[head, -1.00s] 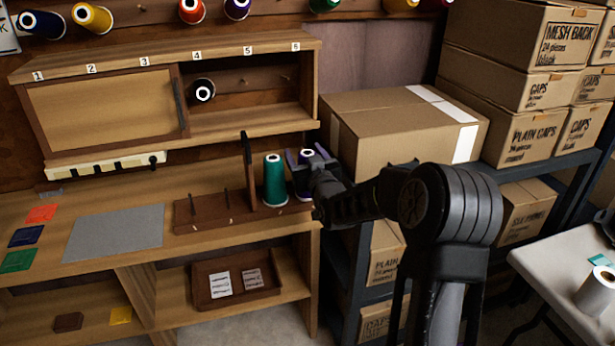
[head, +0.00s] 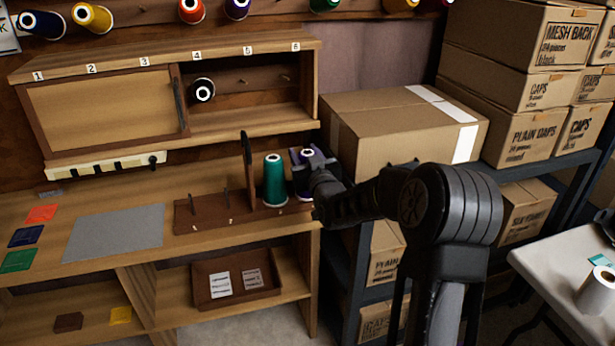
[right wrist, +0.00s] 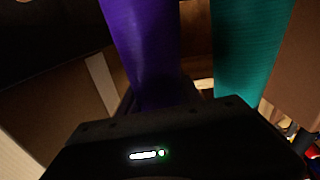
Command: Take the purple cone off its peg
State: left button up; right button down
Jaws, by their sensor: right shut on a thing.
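The purple cone (head: 303,184) stands upright at the right end of the dark wooden peg rack (head: 204,221) on the bench. It stands right beside the teal cone (head: 274,182). My right gripper (head: 312,162) reaches in from the right and is shut on the purple cone near its upper part. The gripper hides part of the cone, and its peg is not visible. In the right wrist view the purple cone (right wrist: 143,45) runs down to the gripper, with the teal cone (right wrist: 250,45) to its right. My left gripper is not in view.
A tall dark upright (head: 247,165) and thin bare pegs stand left of the teal cone. The cabinet (head: 104,108) overhangs behind the rack. A large cardboard box (head: 400,130) sits to the right, close to my right arm. A grey mat (head: 115,232) lies on the bench.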

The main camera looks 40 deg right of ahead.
dwell(0.3)
notch_tip(320, 180, up, 10)
dwell(0.5)
jog(key=shift+r, duration=0.1)
dwell(0.4)
notch_tip(320, 180, up, 4)
jog(key=shift+f+p, duration=0.1)
jog(key=shift+p, duration=0.85)
